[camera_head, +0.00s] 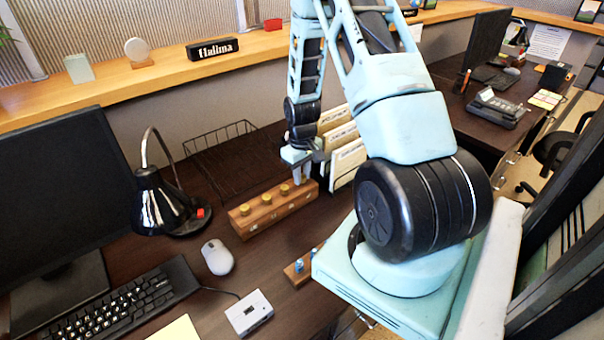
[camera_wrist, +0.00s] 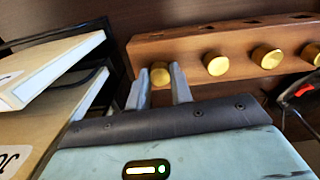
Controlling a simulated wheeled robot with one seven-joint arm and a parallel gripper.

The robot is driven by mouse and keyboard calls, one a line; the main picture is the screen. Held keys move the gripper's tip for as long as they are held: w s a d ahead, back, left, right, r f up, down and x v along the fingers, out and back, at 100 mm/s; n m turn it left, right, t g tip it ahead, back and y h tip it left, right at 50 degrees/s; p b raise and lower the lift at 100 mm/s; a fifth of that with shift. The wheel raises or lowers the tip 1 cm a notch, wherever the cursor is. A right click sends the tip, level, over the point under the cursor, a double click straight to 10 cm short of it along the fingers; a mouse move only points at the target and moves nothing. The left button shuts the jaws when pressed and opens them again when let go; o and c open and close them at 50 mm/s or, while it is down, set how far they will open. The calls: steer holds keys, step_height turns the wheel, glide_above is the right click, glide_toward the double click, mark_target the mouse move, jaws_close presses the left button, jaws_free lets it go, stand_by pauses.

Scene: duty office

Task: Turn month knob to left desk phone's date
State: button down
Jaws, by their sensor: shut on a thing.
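A long wooden block (camera_head: 277,210) with a row of brass knobs stands on the dark desk. Three knobs, such as the middle one (camera_head: 267,198), show clear of my gripper (camera_head: 302,172) in the head view. My gripper is at the block's far right end, shut on the end knob (camera_wrist: 160,77), which is the leftmost in the wrist view, with one finger on each side. Any markings by the knobs are too small to read. A dark desk phone (camera_head: 497,108) sits on the far right desk; its display is unreadable. I cannot identify a left desk phone.
Upright file folders (camera_head: 347,160) stand close beside my gripper. A black wire tray (camera_head: 225,165) lies behind the block, and a black lamp (camera_head: 160,205) stands left of it. A mouse (camera_head: 217,257), a keyboard (camera_head: 110,308) and a small grey device (camera_head: 249,312) lie in front.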

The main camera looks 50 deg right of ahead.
steer(key=c, duration=1.2)
jaws_free()
steer(key=shift+c, duration=0.2)
step_height(320, 180, up, 17)
steer(key=shift+r+b, duration=0.2)
steer(key=shift+b, duration=0.2)
